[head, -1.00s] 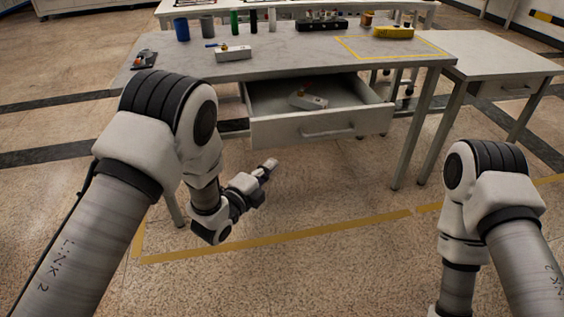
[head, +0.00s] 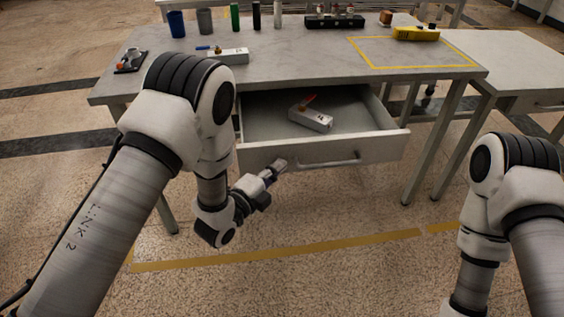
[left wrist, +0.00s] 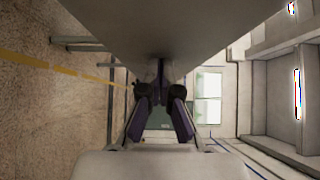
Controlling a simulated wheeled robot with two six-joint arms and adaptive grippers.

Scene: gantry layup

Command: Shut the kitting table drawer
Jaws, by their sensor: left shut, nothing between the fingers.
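The kitting table drawer (head: 280,154) stands pulled out below the grey table top (head: 300,62). Its front has a bar handle (head: 330,162). A white box-like item with an orange-red part (head: 311,118) lies inside the drawer. My left gripper (head: 280,165) is shut and empty, just in front of the left part of the drawer front; I cannot tell whether it touches. In the left wrist view the gripper's dark fingers (left wrist: 160,105) show close to a large pale surface. My right arm comes in at the right, but its gripper is out of view.
On the table top stand a blue cup (head: 176,24), a grey cup (head: 205,21), a green bottle (head: 235,16), a black rack (head: 335,21) and a yellow item (head: 416,34). A side table (head: 520,65) adjoins at right. The floor in front is clear, with yellow tape.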

